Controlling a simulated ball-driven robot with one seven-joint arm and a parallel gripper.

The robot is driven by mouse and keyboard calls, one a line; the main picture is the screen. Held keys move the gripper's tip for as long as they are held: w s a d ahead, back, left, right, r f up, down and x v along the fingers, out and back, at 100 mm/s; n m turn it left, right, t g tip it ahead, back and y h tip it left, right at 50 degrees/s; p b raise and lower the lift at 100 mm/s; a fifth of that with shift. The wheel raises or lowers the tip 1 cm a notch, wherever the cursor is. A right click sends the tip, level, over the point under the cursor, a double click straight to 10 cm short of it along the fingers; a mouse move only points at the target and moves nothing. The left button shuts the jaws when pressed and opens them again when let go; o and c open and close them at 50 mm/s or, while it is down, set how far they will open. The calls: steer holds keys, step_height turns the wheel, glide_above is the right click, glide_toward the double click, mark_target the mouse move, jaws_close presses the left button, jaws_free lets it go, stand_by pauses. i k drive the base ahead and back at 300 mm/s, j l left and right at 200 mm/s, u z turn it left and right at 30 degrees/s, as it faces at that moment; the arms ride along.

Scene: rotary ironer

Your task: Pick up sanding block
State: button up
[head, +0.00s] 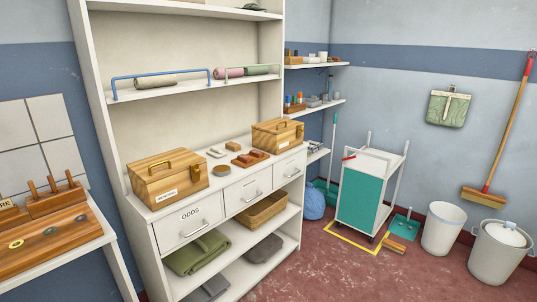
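I cannot tell for sure which thing is the sanding block. Small items lie on the white cabinet's counter (217,192) between two wooden boxes. They include a tan block (232,146), a pale flat piece (216,152), a round tin (221,170) and reddish-brown blocks (250,158) grouped closer to the right box. More small block-like things (294,108) stand on a wall shelf further right, too small to identify. My gripper is not in view.
Wooden boxes stand at the counter's left (167,178) and right (277,134). A bench (45,245) with wooden tools is at the left. A teal-panelled cart (360,202), a white bin (443,228) and a lidded bucket (497,255) stand right. Red floor in front is clear.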

mark_target(234, 147)
steer(key=i, duration=0.75)
steer(key=i+l+u, duration=0.15)
steer(key=i, duration=1.35)
steer(key=u, duration=0.05)
